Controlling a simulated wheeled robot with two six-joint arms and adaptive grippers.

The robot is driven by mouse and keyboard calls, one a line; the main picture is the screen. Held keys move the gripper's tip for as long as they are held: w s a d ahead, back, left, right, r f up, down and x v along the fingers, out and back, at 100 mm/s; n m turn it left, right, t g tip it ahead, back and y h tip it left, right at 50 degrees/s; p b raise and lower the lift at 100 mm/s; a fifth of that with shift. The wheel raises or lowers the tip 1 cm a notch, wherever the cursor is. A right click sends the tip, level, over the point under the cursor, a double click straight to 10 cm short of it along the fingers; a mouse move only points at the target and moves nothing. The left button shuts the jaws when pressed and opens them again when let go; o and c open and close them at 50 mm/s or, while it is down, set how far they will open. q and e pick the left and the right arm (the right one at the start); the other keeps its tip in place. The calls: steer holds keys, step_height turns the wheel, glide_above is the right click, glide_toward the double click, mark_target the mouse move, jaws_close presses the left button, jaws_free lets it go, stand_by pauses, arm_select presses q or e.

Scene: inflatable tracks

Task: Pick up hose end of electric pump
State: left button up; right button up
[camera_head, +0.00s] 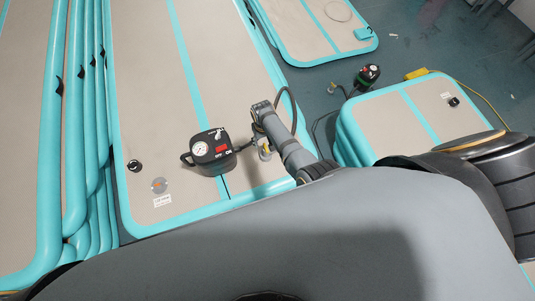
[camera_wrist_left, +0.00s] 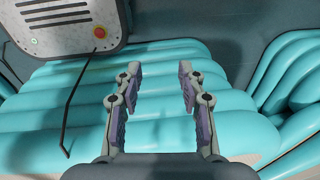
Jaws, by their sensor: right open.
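The electric pump (camera_head: 212,152), dark with a white gauge and a red switch, stands on a beige and teal inflatable track. A black hose (camera_head: 288,95) loops up beside my right gripper (camera_head: 262,108). The hose's end is not clear, and my arm hides part of the area. A small pale yellowish fitting (camera_head: 265,152) shows between the pump and my arm. My right gripper is open, to the right of the pump; I cannot tell whether it touches the hose. My left gripper (camera_wrist_left: 159,82) is open and empty over teal stacked tracks in the left wrist view.
A second dark pump (camera_head: 368,75) with a hose stands on the floor at upper right. A smaller stacked track (camera_head: 395,115) with a yellow object (camera_head: 416,73) and cable lies right. Folded teal tracks (camera_head: 90,130) lie left. Open floor (camera_head: 420,40) shows at upper right.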

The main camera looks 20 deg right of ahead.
mark_target(266, 148)
steer(key=shift+w+d+f+b, duration=0.1)
steer(key=shift+f+b, duration=0.15)
steer(key=shift+f, duration=0.35)
steer(key=shift+w+d+f+b, duration=0.1)
steer(key=shift+f+b, duration=0.1)
steer(key=shift+f, duration=0.4)
steer(key=shift+w+d+f, duration=0.1)
steer(key=shift+w+f, duration=0.05)
steer(key=shift+s+f+b, duration=0.25)
steer(key=shift+f+b, duration=0.45)
steer(key=shift+b, duration=0.05)
steer(key=f+b, duration=0.3)
steer(key=shift+s+d+f+b, duration=0.1)
steer(key=shift+s+f+b, duration=0.1)
steer(key=shift+f+b, duration=0.2)
steer(key=shift+r, duration=0.2)
steer(key=c, duration=0.5)
arm_select(q)
step_height(266, 148, down, 7)
steer(key=w, duration=0.1)
steer(key=shift+w+d, duration=0.2)
steer(key=shift+d, duration=0.15)
arm_select(e)
jaws_close()
